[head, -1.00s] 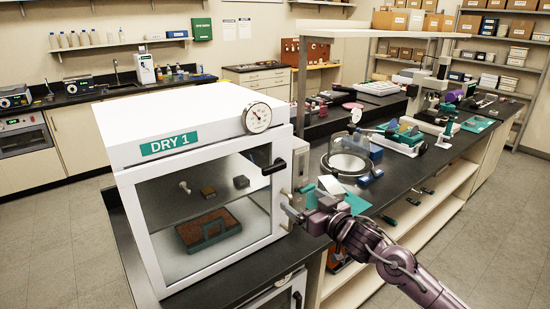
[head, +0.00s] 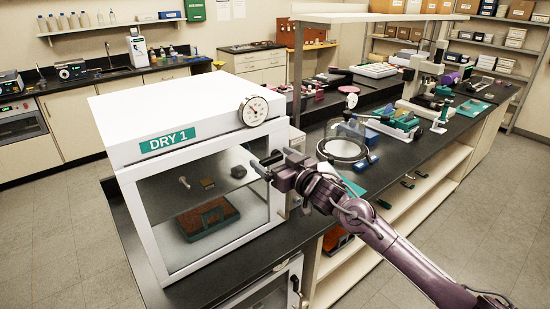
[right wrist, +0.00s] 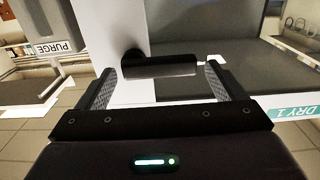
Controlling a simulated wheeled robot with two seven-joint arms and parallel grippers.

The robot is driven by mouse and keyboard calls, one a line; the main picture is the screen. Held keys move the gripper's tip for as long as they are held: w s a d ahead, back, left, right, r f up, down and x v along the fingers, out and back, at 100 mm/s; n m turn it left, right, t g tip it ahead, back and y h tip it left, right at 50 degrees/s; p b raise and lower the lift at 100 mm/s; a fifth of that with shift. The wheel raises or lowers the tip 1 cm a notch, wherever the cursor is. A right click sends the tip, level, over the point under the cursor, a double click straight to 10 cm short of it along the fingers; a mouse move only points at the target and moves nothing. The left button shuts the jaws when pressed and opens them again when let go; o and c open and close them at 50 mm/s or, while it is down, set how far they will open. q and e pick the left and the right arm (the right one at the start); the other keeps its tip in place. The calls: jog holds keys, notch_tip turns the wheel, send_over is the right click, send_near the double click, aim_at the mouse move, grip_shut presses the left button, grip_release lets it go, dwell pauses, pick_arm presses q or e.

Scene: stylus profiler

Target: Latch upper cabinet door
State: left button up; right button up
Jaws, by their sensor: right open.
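The upper cabinet (head: 190,102), labelled DRY 1, is a white box with a glass-fronted door (head: 205,262) that looks closed or nearly so. Its black latch handle (right wrist: 160,67) lies level across the right wrist view, with its pivot at the left end. My right gripper (head: 265,168) is at the door's upper right edge and hides most of the handle in the head view. In the right wrist view the open gripper (right wrist: 160,78) has one finger beyond each end of the handle. I cannot tell whether they touch. My left gripper is not in view.
A lower cabinet (head: 275,292) with its own dark handle sits below. The black bench (head: 325,215) carries a glass ring dish (head: 343,149) and instruments to the right. A PURGE box (right wrist: 47,30) shows beside the door in the right wrist view. The floor at left is clear.

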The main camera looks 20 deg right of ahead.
jog(key=shift+c, duration=0.3)
jog(key=c, duration=0.9)
jog(key=shift+f, duration=0.1)
jog(key=shift+w+d+f+n+b, duration=0.1)
jog(key=shift+d+f+n+b, duration=0.35)
jog(key=shift+n+b, duration=2.35)
jog(key=shift+w+d+f+n+b, duration=0.1)
jog(key=shift+f+n+b, duration=0.7)
jog(key=shift+n+b, duration=2)
jog(key=shift+w+d+f+n+b, duration=0.1)
jog(key=shift+d+f+n+b, duration=0.35)
jog(key=shift+n+b, duration=2.3)
jog(key=shift+a+f+n+p, duration=0.1)
jog(key=shift+n+p, duration=0.45)
jog(key=shift+n, duration=0.2)
